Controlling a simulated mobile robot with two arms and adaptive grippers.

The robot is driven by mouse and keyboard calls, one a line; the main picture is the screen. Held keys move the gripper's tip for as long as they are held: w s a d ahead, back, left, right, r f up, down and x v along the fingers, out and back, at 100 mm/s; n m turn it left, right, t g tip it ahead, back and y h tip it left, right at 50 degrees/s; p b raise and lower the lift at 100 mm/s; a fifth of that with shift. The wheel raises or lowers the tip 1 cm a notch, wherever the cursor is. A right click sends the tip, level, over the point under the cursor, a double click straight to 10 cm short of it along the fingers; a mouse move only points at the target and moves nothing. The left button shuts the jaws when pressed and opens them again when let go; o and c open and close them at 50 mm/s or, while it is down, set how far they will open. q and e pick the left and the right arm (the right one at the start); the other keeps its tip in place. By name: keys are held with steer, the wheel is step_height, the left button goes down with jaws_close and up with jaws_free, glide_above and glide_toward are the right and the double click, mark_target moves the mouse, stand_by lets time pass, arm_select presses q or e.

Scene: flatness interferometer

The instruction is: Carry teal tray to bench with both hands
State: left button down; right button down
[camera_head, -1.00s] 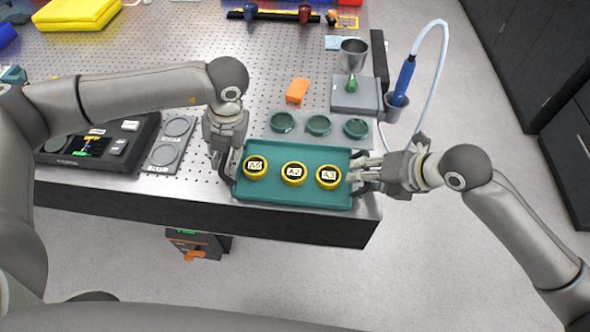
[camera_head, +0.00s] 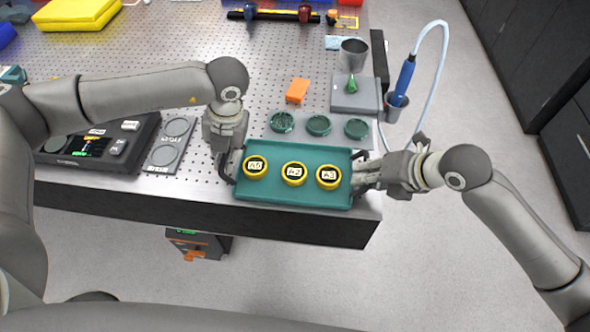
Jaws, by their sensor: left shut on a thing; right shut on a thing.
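The teal tray (camera_head: 295,196) is at the front right of the perforated bench (camera_head: 190,200), over its front edge area. Three yellow-rimmed round pieces with labels (camera_head: 294,174) stand in a row in it. My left gripper (camera_head: 229,170) is shut on the tray's left end, at a dark handle. My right gripper (camera_head: 362,178) is shut on the tray's right end; its fingertips are partly hidden. The tray looks level; whether it touches the bench top cannot be told.
Behind the tray are three teal-green discs (camera_head: 318,125) on a pale plate, an orange block (camera_head: 297,90), a grey scale-like box (camera_head: 355,97) and a metal cup (camera_head: 353,53). A blue tool (camera_head: 404,80) with a cable stands at the right edge. A dark console (camera_head: 95,150) lies left.

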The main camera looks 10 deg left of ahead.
arm_select(q)
steer(key=shift+r, duration=0.2)
arm_select(e)
steer(key=shift+r, duration=0.2)
